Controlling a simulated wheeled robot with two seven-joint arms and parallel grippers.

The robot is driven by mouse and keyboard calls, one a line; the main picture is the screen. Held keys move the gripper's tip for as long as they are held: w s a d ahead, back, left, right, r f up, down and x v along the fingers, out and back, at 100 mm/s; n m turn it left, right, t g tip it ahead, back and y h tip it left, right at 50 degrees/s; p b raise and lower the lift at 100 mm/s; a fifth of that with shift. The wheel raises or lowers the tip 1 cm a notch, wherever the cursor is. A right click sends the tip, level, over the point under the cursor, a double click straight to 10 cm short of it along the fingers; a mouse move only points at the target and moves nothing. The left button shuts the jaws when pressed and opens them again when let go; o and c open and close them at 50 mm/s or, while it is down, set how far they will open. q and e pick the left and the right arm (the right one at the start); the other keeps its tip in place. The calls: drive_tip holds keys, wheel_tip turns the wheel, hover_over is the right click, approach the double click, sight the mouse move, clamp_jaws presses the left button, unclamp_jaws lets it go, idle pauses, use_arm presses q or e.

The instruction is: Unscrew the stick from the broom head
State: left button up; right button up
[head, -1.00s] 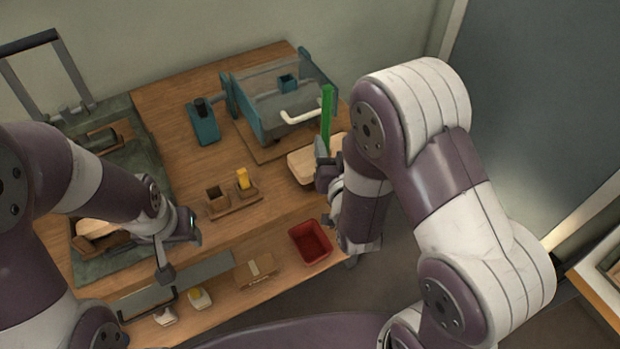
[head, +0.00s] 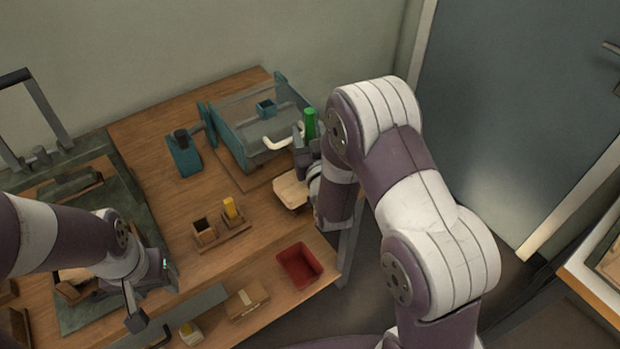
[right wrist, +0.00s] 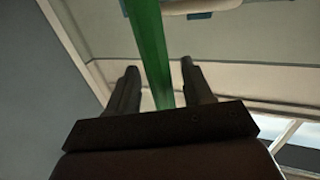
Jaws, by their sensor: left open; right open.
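The green stick (head: 310,122) stands up at the right side of the table, its lower part hidden behind my right gripper and arm. The pale wooden broom head (head: 290,190) lies below it near the table's right edge; their joint is hidden. My right gripper (head: 302,150) is open at the stick. In the right wrist view the stick (right wrist: 150,50) passes between the two spread fingers (right wrist: 157,80), with gaps on both sides. My left gripper (head: 150,290) is open and empty over the left side of the table, its fingers small in view.
A teal machine with a clear cover and white handle (head: 278,142) stands behind the stick. A teal device (head: 184,157), a wooden holder with a yellow piece (head: 230,215) and a red bin (head: 299,266) are nearby. The mid-table wood is partly clear.

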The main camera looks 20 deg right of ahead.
drive_tip(key=shift+a, duration=0.1)
drive_tip(key=shift+s, duration=0.1)
drive_tip(key=c, duration=0.4)
clamp_jaws()
drive_tip(key=shift+r, duration=0.1)
